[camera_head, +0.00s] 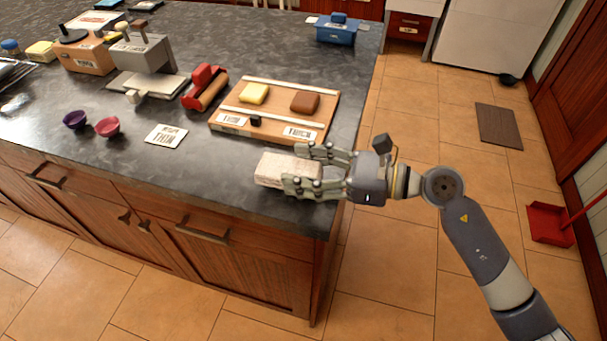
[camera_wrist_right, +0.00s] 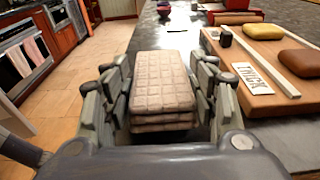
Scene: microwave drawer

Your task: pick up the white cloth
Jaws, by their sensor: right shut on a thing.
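The white cloth (camera_head: 283,170) is a folded, layered pad with a grid pattern at the front right corner of the dark counter. My right gripper (camera_head: 316,171) reaches in from the right, with one finger on each side of the cloth. In the right wrist view the cloth (camera_wrist_right: 162,85) fills the space between the fingers of my right gripper (camera_wrist_right: 165,105), which is shut on it. I cannot tell whether the cloth touches the counter. My left gripper is in neither view.
A wooden board (camera_head: 235,112) with a yellow block (camera_head: 254,93) and a brown block (camera_head: 305,102) lies just behind the cloth. A white card (camera_head: 166,136) and small bowls (camera_head: 107,127) are farther left. The counter's right edge is close; tiled floor lies beyond.

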